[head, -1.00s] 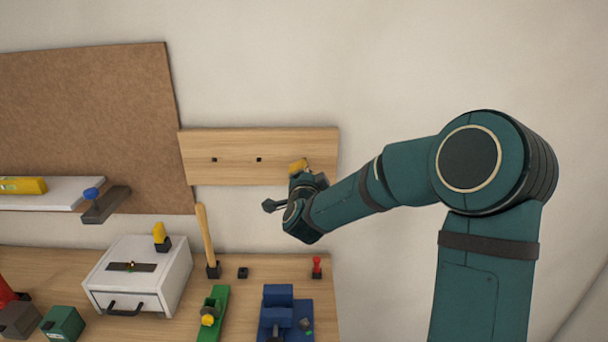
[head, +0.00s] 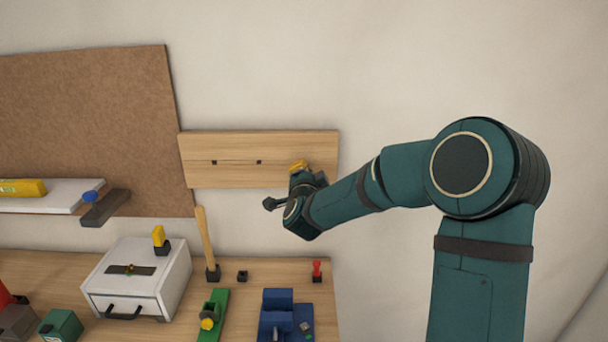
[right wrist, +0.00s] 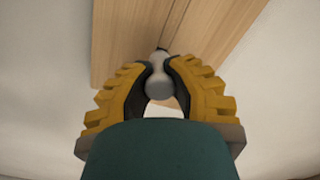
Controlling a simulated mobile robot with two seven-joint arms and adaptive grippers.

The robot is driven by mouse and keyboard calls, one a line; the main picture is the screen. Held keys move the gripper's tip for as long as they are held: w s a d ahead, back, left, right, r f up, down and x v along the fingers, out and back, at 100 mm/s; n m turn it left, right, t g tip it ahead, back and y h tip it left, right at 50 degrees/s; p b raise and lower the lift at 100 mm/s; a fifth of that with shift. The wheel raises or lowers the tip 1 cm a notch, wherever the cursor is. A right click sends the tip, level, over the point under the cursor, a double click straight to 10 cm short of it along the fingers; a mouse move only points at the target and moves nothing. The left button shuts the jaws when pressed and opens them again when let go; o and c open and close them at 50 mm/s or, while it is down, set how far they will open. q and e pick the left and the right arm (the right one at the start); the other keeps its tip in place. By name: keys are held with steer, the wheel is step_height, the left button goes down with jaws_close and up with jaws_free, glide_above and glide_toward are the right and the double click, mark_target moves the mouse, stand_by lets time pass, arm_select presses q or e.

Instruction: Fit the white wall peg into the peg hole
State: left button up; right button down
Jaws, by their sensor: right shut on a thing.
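The white wall peg (right wrist: 160,82) shows in the right wrist view as a pale, rounded grey-white piece between my right gripper's yellow fingers. My right gripper (right wrist: 160,80) is shut on it. The peg's far end points at the wooden board (right wrist: 130,35), where a dark spot shows; I cannot tell whether it is in a hole. In the head view my right gripper (head: 300,168) is at the right part of the wooden board (head: 235,175), and the peg is hidden. Two dark peg holes, left (head: 214,162) and middle (head: 259,162), are uncovered. My left gripper is not in view.
Below is a workbench with a white drawer box (head: 140,280), a wooden-handled tool (head: 206,240), a green tool (head: 213,315), a blue vise-like block (head: 285,315) and a red-topped item (head: 316,270). A brown pegboard (head: 90,120) and white shelf (head: 45,202) stand left. The wall right of the board is bare.

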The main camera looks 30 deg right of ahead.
steer(key=shift+x, duration=0.75)
steer(key=c, duration=0.9)
jaws_free()
steer(key=shift+s+a, duration=0.1)
steer(key=v, duration=1.1)
steer(key=shift+s+a, duration=0.2)
steer(key=shift+s, duration=0.05)
